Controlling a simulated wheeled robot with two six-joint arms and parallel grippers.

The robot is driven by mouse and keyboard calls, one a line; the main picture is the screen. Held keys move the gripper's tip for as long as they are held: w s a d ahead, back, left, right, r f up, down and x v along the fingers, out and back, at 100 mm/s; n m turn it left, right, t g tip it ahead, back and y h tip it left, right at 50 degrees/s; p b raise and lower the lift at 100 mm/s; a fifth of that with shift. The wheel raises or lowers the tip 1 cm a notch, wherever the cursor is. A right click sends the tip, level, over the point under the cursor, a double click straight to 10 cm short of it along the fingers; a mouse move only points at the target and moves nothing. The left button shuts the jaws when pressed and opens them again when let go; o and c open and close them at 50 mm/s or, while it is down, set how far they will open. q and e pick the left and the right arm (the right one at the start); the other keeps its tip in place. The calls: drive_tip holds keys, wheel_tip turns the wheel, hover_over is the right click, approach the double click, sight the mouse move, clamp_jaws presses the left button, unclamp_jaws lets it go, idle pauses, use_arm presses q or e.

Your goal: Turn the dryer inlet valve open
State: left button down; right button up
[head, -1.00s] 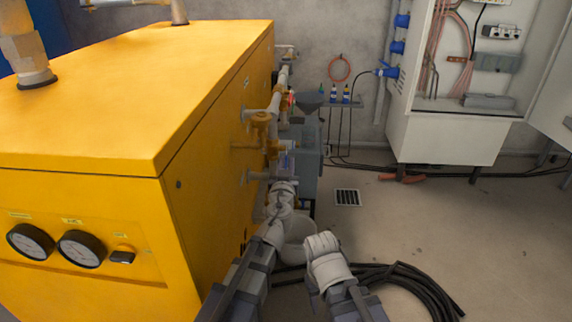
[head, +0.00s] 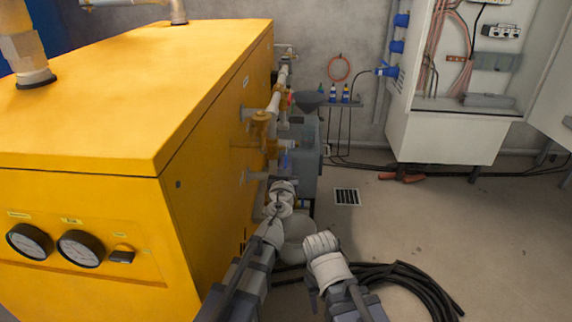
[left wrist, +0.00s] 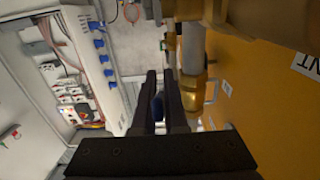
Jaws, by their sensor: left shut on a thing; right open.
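A blue handle (head: 285,160) sits on the pipework along the side of the yellow dryer cabinet (head: 110,85). My left gripper (head: 284,174) is at this handle, small and partly hidden by my own wrist. In the left wrist view, my left gripper's dark fingers (left wrist: 160,88) are shut on the blue handle (left wrist: 158,104), which shows as a narrow strip between them. Brass pipe fittings (left wrist: 193,88) stand just right of the fingers. Whether the valve is open cannot be told. My right arm is low in the head view, its gripper fingers out of sight.
A yellow-brown valve (head: 261,122) and pale pipes run along the cabinet side. A grey tank (head: 309,160) stands behind them. A black hose coil (head: 400,285) lies on the floor near my right arm. An open electrical cabinet (head: 445,135) stands at the back right.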

idle(0.7)
use_arm(q)
drive_tip(key=shift+w+a+f+t+b, duration=0.1)
drive_tip(key=shift+f+t+b, duration=0.2)
drive_tip(key=shift+b, duration=0.45)
drive_tip(key=t+b, duration=0.1)
drive_tip(key=b, duration=0.1)
drive_tip(key=shift+w+f+b, duration=0.15)
drive_tip(key=shift+w+b, duration=0.05)
drive_tip(key=shift+b, duration=0.1)
drive_tip(key=shift+w+t+b, duration=0.15)
drive_tip(key=shift+t+b, duration=0.45)
drive_tip(key=shift+b, duration=0.4)
drive_tip(key=c, duration=1.2)
unclamp_jaws()
drive_tip(key=shift+c, duration=0.2)
